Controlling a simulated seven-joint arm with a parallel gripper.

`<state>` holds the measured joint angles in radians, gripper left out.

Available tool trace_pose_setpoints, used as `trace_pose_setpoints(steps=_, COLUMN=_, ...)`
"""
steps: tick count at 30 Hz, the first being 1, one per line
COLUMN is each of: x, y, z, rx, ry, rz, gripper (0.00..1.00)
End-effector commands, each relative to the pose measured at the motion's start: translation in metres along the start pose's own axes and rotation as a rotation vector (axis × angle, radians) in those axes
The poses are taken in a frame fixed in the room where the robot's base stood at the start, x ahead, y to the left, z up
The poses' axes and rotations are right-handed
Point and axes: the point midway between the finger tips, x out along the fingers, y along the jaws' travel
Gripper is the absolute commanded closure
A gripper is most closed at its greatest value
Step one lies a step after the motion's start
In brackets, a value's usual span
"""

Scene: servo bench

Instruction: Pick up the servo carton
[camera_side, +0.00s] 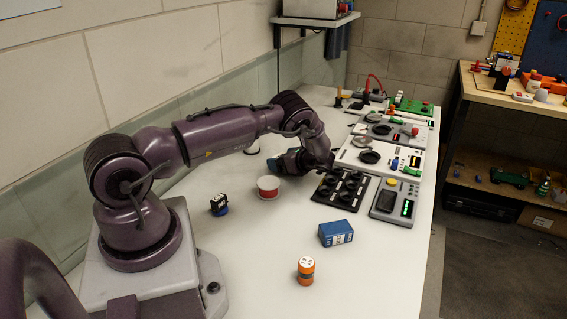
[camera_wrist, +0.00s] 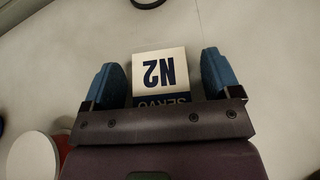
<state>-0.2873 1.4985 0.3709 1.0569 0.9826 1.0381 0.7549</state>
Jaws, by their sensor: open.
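In the wrist view the servo carton (camera_wrist: 160,75) shows a white top marked "N2" and a blue strip reading "SERVO". It lies between the two blue fingers of my gripper (camera_wrist: 161,68), which is open, with a visible gap to each finger. The carton's near end is hidden by the gripper's crossbar. In the side view my gripper (camera_side: 288,162) is low over the bench, behind the red and white tub. I cannot make out the carton between the fingers there.
The red and white tub (camera_side: 268,187) stands close by. A black tray with round holders (camera_side: 341,190) lies to the right. A blue box (camera_side: 335,232), an orange canister (camera_side: 306,270) and a small dark item (camera_side: 219,204) stand apart.

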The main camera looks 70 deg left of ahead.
Motion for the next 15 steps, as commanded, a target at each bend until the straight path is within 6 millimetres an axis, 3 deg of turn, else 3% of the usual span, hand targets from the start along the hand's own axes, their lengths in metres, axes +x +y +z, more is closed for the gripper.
trace_pose_setpoints(steps=4, x=-0.0005, y=-0.0003, z=0.0001, rx=0.000, ry=0.000, rz=-0.001, gripper=0.17)
trace_pose_setpoints(steps=11, x=-0.0009, y=-0.0003, z=0.0001, rx=0.000, ry=0.000, rz=-0.001, gripper=0.70)
trace_pose_setpoints(steps=15, x=-0.0010, y=-0.0004, z=0.0003, rx=-0.001, ry=0.000, rz=-0.001, gripper=0.75)
